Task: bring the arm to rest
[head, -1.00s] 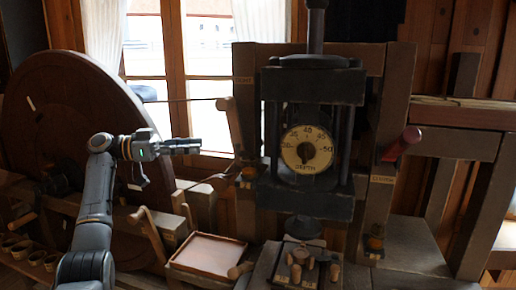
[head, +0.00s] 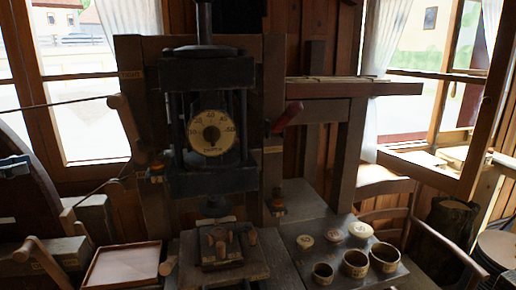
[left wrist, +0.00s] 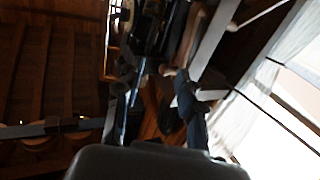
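Only the end of my left gripper (head: 14,166) shows in the head view, a dark shape at the left edge in front of the big brown wheel (head: 30,195). In the left wrist view, my left gripper (left wrist: 160,80) has its two dark fingers apart, with nothing seen between them. That view is tilted and blurred. The rest of my left arm is outside the head view. My right gripper is in neither view.
A press with a round dial (head: 212,132) stands at the centre. A shallow wooden tray (head: 122,266) lies at the lower left. Several cups and pale discs sit on the grey bench (head: 300,232) at right. A wooden chair (head: 408,215) stands beyond it.

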